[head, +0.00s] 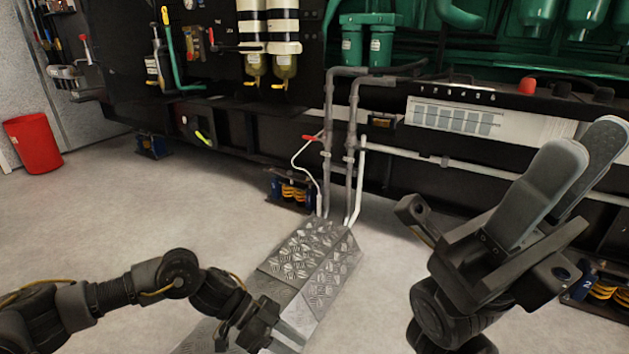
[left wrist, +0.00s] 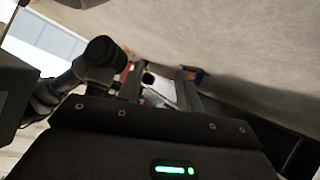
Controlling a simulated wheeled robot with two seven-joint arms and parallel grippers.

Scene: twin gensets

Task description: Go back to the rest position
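My right gripper (head: 585,145) is raised at the right of the head view, its grey fingers pointing up. A narrow gap shows between them and nothing is held. My left gripper (head: 293,338) is low at the bottom centre, in front of the metal tread-plate cover on the floor. Its fingers also show in the left wrist view (left wrist: 160,82), apart, with no held object between them. Each gripper is clear of the machinery in the picture, though the left one's exact height over the plate cannot be told.
A tread-plate cover (head: 310,262) lies on the grey floor, with upright pipes (head: 352,150) at its far end. The black genset frame (head: 250,130) runs across the back. A red bin (head: 33,142) stands far left. Open floor (head: 120,215) lies at left.

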